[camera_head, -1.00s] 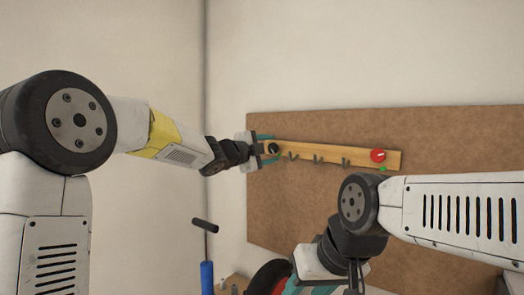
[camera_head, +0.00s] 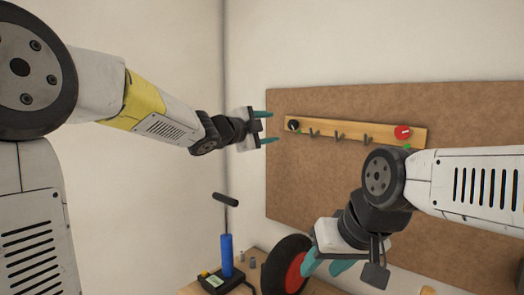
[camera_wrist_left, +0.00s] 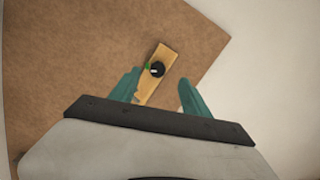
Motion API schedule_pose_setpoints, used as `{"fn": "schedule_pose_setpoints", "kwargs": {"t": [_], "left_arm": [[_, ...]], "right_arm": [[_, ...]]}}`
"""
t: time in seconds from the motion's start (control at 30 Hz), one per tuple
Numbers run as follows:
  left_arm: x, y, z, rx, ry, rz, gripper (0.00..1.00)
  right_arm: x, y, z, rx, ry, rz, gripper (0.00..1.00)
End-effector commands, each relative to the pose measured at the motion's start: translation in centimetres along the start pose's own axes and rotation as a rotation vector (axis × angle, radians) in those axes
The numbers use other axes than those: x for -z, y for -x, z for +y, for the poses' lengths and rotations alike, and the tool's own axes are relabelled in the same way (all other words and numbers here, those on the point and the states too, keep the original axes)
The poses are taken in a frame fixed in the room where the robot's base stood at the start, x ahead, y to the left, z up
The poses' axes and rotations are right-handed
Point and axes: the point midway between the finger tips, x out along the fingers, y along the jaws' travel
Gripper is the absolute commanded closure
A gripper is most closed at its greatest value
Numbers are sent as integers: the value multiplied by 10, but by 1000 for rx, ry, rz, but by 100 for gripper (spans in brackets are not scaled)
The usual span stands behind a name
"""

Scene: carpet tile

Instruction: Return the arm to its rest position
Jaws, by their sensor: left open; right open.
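My left gripper (camera_head: 268,128) is open and empty, just left of the wooden rail's left end in the head view. In the left wrist view its two teal fingers (camera_wrist_left: 160,90) stand apart, with the rail's end and a black knob (camera_wrist_left: 157,69) beyond them. The wooden rail (camera_head: 350,130) hangs on the brown board. It bears the black knob (camera_head: 294,125) at its left end, several hooks and a red knob (camera_head: 402,132) at its right end. My right gripper (camera_head: 325,267) is low, its teal fingers next to a black wheel with a red hub (camera_head: 290,268); its fingertips are partly hidden.
The brown board (camera_head: 330,190) covers the wall behind. A blue pump (camera_head: 226,255) with a black handle stands on a wooden bench (camera_head: 255,262), beside a small dark device (camera_head: 222,284). Open space lies left of the board, before the pale wall.

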Motion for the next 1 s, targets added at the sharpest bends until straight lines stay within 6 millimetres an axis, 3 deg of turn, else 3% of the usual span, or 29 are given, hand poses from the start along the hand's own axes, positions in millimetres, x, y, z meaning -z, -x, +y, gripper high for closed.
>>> {"fn": "schedule_pose_setpoints", "kwargs": {"t": [0.17, 0.3, 0.43, 0.6, 0.7, 0.8, 1.0], "left_arm": [[-55, 77, 0, 19, 286, -320, 45], [-90, 166, 40, 18, 627, -610, 45], [-94, 244, 98, -6, 944, -826, 45], [-64, 320, 175, -71, 1312, -1022, 45], [-42, 347, 208, -117, 1464, -1090, 45], [-26, 362, 228, -150, 1558, -1127, 45], [-17, 369, 238, -172, 1609, -1148, 45]], "right_arm": [[0, 0, 0, 0, 0, 0, 57], [0, 0, 0, 0, 0, 0, 57], [0, 0, 0, 0, 0, 0, 57], [0, 0, 0, 0, 0, 0, 57], [0, 0, 0, 0, 0, 0, 57], [0, 0, 0, 0, 0, 0, 57], [0, 0, 0, 0, 0, 0, 57]]}}
